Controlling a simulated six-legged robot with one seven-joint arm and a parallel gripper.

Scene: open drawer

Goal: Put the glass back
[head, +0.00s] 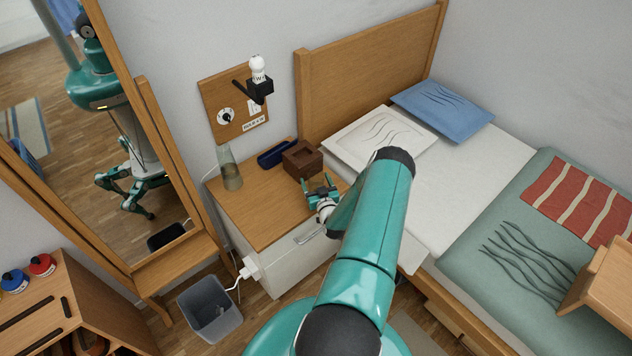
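A tall clear glass vessel (231,172), apparently the glass, stands upright at the left back of the wooden nightstand top (255,208). Its lower part looks tinted. My gripper (318,181) is over the right side of the nightstand, to the right of the glass and well apart from it. Its two teal fingers look spread, with nothing visible between them. The white drawer front (285,262) with its metal handle (310,234) faces me below the top and looks shut. My arm hides the right part of the nightstand.
A brown box (302,158) and a dark blue case (277,153) sit at the back of the nightstand. A wall lamp (258,75) hangs above. A bed (425,185) borders the right, a mirror (95,130) the left. A grey bin (210,308) stands on the floor.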

